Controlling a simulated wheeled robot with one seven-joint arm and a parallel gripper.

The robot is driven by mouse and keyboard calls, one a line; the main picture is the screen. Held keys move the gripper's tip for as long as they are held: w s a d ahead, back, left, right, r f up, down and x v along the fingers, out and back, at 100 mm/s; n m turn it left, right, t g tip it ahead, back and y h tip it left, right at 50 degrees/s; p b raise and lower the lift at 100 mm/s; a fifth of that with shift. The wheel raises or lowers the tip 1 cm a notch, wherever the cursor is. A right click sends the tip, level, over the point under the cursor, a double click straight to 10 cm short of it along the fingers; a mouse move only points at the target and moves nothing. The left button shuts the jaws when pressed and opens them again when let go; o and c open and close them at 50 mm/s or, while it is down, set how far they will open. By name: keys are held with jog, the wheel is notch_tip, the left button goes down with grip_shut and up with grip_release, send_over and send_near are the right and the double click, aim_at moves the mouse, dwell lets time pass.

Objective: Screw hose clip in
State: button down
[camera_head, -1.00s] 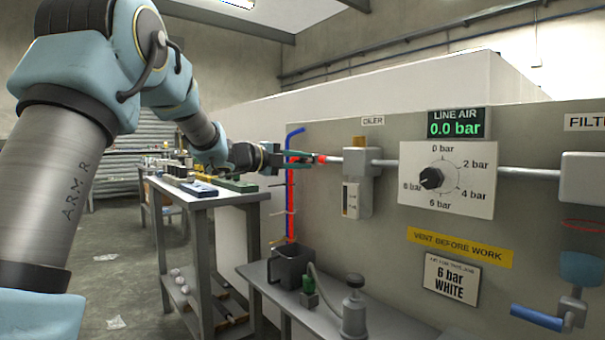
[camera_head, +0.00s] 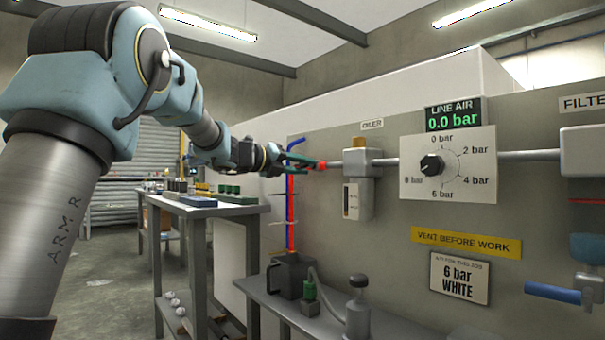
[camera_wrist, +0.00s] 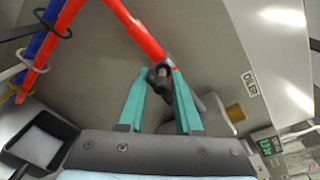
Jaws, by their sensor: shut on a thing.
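My gripper (camera_head: 312,164) is at the left end of the pipe stub by the oiler (camera_head: 362,162). In the wrist view its teal fingers (camera_wrist: 161,73) are shut on a small dark piece, seemingly the hose clip's screw (camera_wrist: 160,80). The red hose (camera_wrist: 142,32) runs from the upper left to just beside the fingertips, where its end meets the clip. In the head view only a short red bit of the hose end (camera_head: 321,165) shows past the fingers. The clip's band and how far the hose sits on the stub cannot be made out.
A blue hose (camera_head: 289,190) hangs on the panel (camera_head: 395,265). The display reads 0.0 bar (camera_head: 453,118); a dial (camera_head: 432,165) is beneath it. A shelf (camera_head: 300,315) below carries a dark pot (camera_head: 287,278) and a bottle (camera_head: 357,310). A workbench (camera_head: 215,209) stands left.

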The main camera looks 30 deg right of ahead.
jog(key=shift+f, duration=0.1)
dwell(0.4)
jog(key=c, duration=0.8)
grip_release()
jog(key=shift+o, duration=0.2)
jog(key=p+v, duration=0.1)
jog(key=v, duration=0.9)
jog(key=shift+a, duration=0.35)
jog(key=shift+s, duration=0.1)
